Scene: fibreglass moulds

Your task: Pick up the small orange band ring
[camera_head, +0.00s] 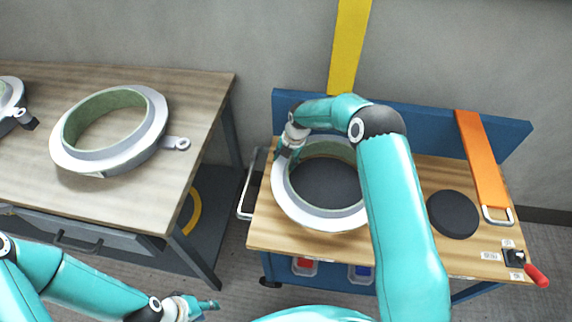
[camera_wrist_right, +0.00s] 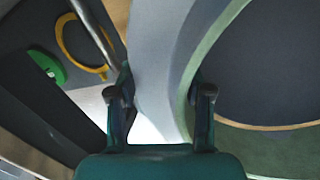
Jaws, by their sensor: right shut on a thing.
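A grey ring mould (camera_head: 288,205) with a green inner wall lies on the right wooden bench, around a dark disc. My right gripper (camera_head: 287,150) is at its far-left rim. In the right wrist view, the fingers of this gripper (camera_wrist_right: 162,100) stand on either side of the ring mould's wall (camera_wrist_right: 160,60), shut on it. No orange band shows clearly on this ring. A thin yellow-orange ring (camera_head: 191,213) lies low beside the left table, and in the wrist view (camera_wrist_right: 70,45); whether it is the named ring is unclear. My left gripper (camera_head: 200,307) is at the bottom edge, its opening unclear.
Another ring mould (camera_head: 58,152) with a side lug lies on the left table (camera_head: 190,95). A black disc (camera_head: 453,214), an orange strap (camera_head: 482,160) and a red-handled clamp (camera_head: 528,270) are on the right bench (camera_head: 275,235). A floor gap separates the tables.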

